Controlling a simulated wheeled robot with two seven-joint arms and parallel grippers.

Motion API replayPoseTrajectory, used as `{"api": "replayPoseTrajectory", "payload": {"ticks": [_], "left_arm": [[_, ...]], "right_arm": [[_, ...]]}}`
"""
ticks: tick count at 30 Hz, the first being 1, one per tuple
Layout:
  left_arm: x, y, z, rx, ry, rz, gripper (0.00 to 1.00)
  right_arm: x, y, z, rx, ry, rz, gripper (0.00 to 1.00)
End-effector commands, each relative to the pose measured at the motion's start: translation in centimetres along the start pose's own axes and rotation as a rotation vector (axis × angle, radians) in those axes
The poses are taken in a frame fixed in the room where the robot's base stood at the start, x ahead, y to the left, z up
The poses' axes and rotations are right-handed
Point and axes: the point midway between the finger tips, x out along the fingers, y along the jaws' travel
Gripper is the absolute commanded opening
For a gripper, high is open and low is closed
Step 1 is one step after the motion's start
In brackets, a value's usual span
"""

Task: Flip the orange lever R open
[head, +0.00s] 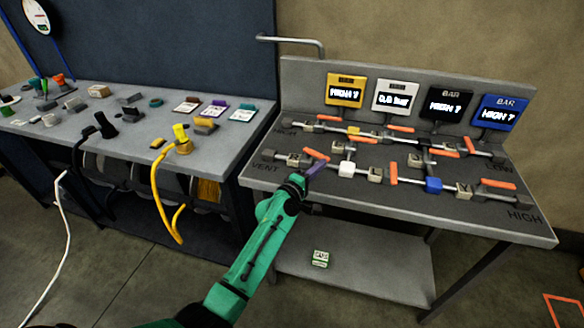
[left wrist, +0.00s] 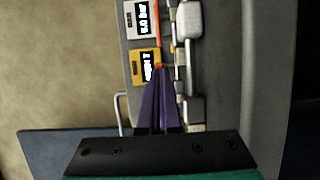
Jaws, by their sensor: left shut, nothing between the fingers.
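The R valve (head: 297,159) sits at the left end of the front pipe row on the sloped panel, its letter small and hard to read. Its orange lever (head: 314,154) lies slanted across the pipe, from upper left to lower right. My left gripper (head: 318,166) has its purple fingers together and empty, right by the lower right end of that lever. I cannot tell whether they touch. In the left wrist view the shut fingers (left wrist: 159,75) point up the picture, with a sliver of orange at their tips. My right gripper is not in view.
Several more orange levers, such as one at the front right (head: 484,184), lie along two pipe rows. Yellow, white, black and blue gauges (head: 345,90) stand behind. A grey bench (head: 215,140) with cards and fittings stands left. A small box (head: 320,258) sits on the lower shelf.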

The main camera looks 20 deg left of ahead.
Motion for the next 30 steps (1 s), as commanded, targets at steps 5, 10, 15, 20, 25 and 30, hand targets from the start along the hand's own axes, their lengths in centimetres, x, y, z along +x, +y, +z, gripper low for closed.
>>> {"api": "replayPoseTrajectory", "payload": {"ticks": [5,10,15,20,25,30], "left_arm": [[1.1,0.0,0.5,-0.001,-0.004,0.001,0.00],[1.8,0.0,0.8,0.000,-0.004,0.001,0.00],[2.2,0.0,0.9,0.000,-0.004,0.000,0.00],[2.4,0.0,0.9,0.000,-0.004,0.000,0.00],[2.5,0.1,0.9,0.001,-0.004,0.002,0.00],[2.5,0.3,0.9,0.001,-0.003,0.004,0.00]], "right_arm": [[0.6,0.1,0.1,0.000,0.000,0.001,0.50],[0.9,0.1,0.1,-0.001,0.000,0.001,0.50],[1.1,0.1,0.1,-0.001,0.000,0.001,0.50],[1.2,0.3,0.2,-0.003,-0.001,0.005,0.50],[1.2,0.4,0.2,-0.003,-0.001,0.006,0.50],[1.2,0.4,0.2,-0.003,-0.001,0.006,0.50]]}}
